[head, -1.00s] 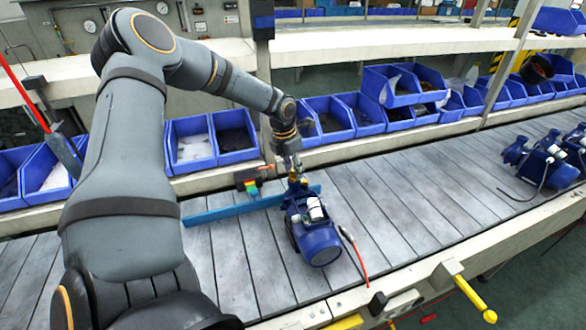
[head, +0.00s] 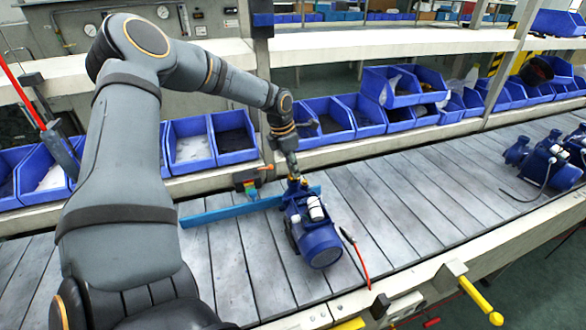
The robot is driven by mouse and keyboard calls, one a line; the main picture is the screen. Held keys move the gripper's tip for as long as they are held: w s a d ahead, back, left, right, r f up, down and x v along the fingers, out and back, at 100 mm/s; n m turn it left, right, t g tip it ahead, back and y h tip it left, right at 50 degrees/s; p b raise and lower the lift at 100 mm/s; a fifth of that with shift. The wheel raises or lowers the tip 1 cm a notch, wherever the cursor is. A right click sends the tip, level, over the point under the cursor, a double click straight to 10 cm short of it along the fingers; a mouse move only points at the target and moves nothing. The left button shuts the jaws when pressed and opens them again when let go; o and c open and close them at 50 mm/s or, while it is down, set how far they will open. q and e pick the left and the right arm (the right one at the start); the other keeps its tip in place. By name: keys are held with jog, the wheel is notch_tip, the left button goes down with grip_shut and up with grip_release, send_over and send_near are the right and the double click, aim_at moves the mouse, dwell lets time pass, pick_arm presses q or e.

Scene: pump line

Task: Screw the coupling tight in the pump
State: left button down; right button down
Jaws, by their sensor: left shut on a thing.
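The blue pump (head: 316,240) stands on the slatted conveyor in the middle of the head view, with its motor end toward me. A small brass-coloured coupling (head: 294,183) shows at the top of its far end. My left gripper (head: 293,172) points down from above and is shut on the coupling at the pump. The fingers are small in the picture, and how deep the coupling sits in the pump cannot be seen. My right gripper is not in view.
A blue bar (head: 232,211) lies across the conveyor left of the pump. A red-handled cable tool (head: 356,256) lies to its right. More blue pumps (head: 545,160) stand at the far right. Blue bins (head: 190,145) line the back. The conveyor between the pumps is clear.

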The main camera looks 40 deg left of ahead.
pick_arm(q)
jog(key=shift+a+f+m+b, duration=0.1)
jog(key=shift+f+m+b, duration=0.1)
jog(key=shift+m+b, duration=0.3)
jog(key=shift+w+m, duration=0.1)
jog(key=shift+m, duration=0.5)
jog(key=shift+r+m, duration=0.25)
jog(key=shift+m, duration=0.35)
jog(key=shift+a+f+m+h+b, duration=0.1)
jog(key=shift+f+m+h+b, duration=0.15)
jog(key=shift+m+b, duration=0.4)
jog(key=shift+r+m+g, duration=0.1)
jog(key=shift+m+g, duration=0.3)
jog(key=shift+m, duration=0.25)
jog(key=shift+r+m, duration=0.15)
jog(key=shift+m, duration=0.25)
